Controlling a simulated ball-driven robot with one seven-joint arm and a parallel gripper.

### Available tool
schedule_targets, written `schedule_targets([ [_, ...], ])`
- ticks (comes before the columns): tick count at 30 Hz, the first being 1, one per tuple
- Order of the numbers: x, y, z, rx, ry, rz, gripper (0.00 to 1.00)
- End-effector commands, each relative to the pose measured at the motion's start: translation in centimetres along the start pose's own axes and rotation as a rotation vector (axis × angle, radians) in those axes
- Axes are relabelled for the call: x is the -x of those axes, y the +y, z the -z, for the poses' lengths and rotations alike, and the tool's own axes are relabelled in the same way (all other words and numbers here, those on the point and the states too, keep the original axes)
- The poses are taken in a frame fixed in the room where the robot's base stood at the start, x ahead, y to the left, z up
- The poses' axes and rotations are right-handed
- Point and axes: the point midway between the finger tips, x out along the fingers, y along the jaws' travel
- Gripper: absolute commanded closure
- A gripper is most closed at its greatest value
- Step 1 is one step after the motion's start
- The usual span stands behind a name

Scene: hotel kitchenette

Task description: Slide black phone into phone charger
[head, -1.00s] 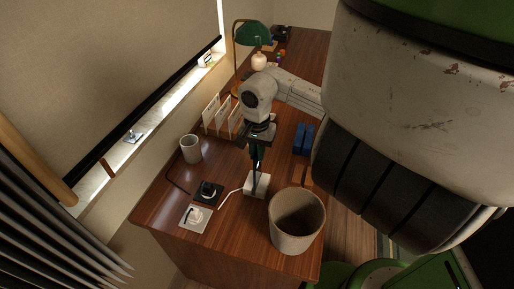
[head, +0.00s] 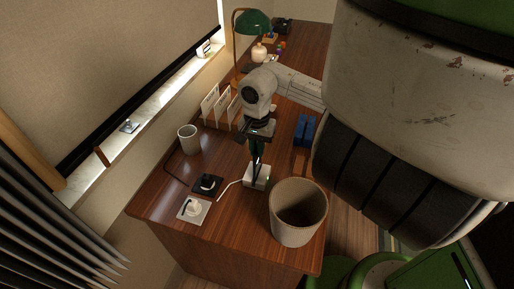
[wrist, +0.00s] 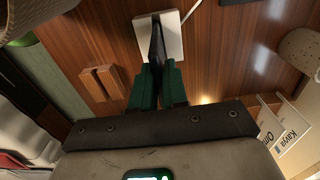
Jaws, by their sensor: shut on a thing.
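My gripper (wrist: 157,88) is shut on the black phone (wrist: 157,42), which shows edge-on between the green fingers in the wrist view. The white phone charger (head: 257,177) stands on the wooden desk with a cable running from it; it also shows in the wrist view (wrist: 174,39). The phone is upright above the charger, its lower end at or very close to the charger's top. I cannot tell whether it is inside the slot. In the head view the phone (head: 257,165) is a thin dark strip under my gripper (head: 259,151).
A beige bin (head: 298,212) stands close to the right of the charger. A white mug (head: 188,139), a black socket plate (head: 207,184) and a white one (head: 193,209) are to the left.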

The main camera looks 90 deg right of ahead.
Motion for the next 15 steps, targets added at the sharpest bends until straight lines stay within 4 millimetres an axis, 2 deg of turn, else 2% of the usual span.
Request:
schedule_targets([
  [8, 0.04, 0.00, 0.02, 0.000, 0.000, 0.000, 1.00],
  [9, 0.04, 0.00, 0.02, 0.000, 0.000, 0.000, 0.84],
  [15, 0.03, 0.01, 0.02, 0.000, 0.000, 0.000, 0.65],
])
